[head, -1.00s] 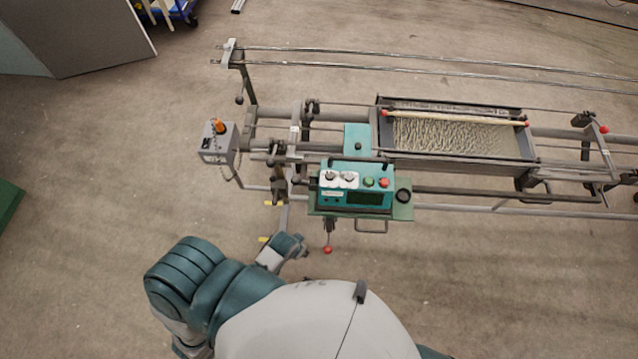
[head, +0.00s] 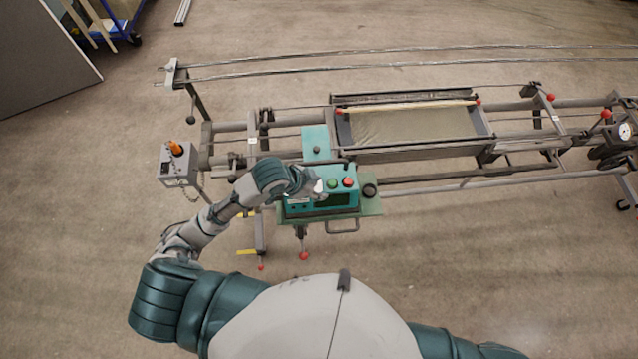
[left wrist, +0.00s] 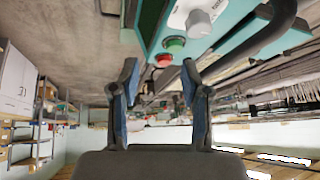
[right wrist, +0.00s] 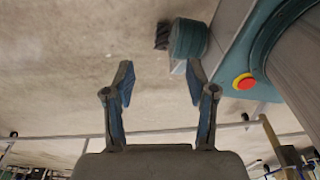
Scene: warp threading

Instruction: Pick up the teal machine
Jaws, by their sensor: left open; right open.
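The teal machine (head: 335,202) is a box with a green and a red button and a dark display, sitting on a teal plate on the metal frame. My left gripper (head: 312,183) is over its left part in the head view and hides its dials. In the left wrist view the machine (left wrist: 206,45) shows at the top, with a grey knob and a dark handle bar. There my left gripper (left wrist: 160,75) is open, with nothing between its fingers. My right gripper (right wrist: 160,75) is open and empty in the right wrist view, with floor beyond it.
A long metal frame (head: 430,182) with rails runs to the right. A tray (head: 410,125) sits behind the machine. A grey control box (head: 178,165) with an orange knob stands at left. A red-tipped lever (head: 303,250) hangs in front. Floor is clear in front.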

